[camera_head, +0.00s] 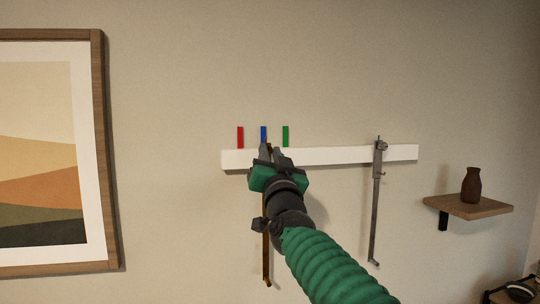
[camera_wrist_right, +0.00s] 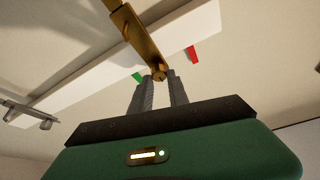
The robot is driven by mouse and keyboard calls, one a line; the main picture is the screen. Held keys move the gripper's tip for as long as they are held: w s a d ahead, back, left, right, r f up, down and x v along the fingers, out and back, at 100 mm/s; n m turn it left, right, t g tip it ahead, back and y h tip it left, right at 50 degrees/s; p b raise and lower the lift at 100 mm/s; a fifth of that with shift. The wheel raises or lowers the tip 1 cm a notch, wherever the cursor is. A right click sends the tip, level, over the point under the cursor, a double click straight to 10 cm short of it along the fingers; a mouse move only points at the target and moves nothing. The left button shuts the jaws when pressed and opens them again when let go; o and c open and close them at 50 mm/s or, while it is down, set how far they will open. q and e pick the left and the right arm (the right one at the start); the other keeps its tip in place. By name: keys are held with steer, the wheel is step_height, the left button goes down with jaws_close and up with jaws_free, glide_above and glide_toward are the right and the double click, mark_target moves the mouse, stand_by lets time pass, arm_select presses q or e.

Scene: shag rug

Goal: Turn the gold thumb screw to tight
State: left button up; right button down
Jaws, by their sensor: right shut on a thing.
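A gold caliper-like tool hangs on the white wall rail (camera_head: 340,155); its long gold bar (camera_head: 266,250) shows below my gripper in the head view. In the right wrist view the gold tool body (camera_wrist_right: 135,32) runs down from the top edge. The gold thumb screw (camera_wrist_right: 159,75) sits at its lower end, between my fingertips. My right gripper (camera_head: 268,154) covers the screw in the head view. Its two grey fingers (camera_wrist_right: 163,82) are shut on the screw. How far the screw is turned cannot be told. My left gripper is not in view.
A silver caliper-like tool (camera_head: 376,200) hangs on the rail to the right. Red (camera_head: 240,137), blue (camera_head: 263,134) and green (camera_head: 285,136) markers stand along the rail's top. A wooden shelf (camera_head: 470,207) with a brown vase (camera_head: 471,185) is further right. A framed picture (camera_head: 110,150) hangs left.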

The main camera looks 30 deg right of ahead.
steer(key=shift+d+f+m, duration=0.1)
steer(key=shift+d+m, duration=0.1)
steer(key=shift+m, duration=0.1)
steer(key=shift+w+a+m+g+h+p, duration=0.1)
steer(key=shift+m+g+h+p, duration=0.3)
steer(key=shift+p, duration=0.5)
steer(key=m+g+p, duration=0.1)
steer(key=m+p, duration=0.2)
steer(key=m, duration=0.1)
steer(key=m+g+h+p, duration=0.1)
steer(key=m+p, duration=0.2)
steer(key=m, duration=0.1)
steer(key=m+g+h+p, duration=0.1)
steer(key=m+g+p, duration=0.1)
steer(key=m+p, duration=0.2)
steer(key=shift+a+r, duration=0.3)
steer(key=shift+r, duration=0.05)
steer(key=m+g+p, duration=0.1)
steer(key=m+p, duration=0.1)
steer(key=m, duration=0.1)
steer(key=shift+r, duration=0.1)
steer(key=shift+m+g+p, duration=0.5)
steer(key=shift+m+p, duration=0.2)
steer(key=shift+m, duration=0.4)
steer(key=shift+r+m+y, duration=0.1)
steer(key=shift+m+y, duration=0.3)
steer(key=shift+m, duration=0.5)
steer(key=shift+r, duration=0.15)
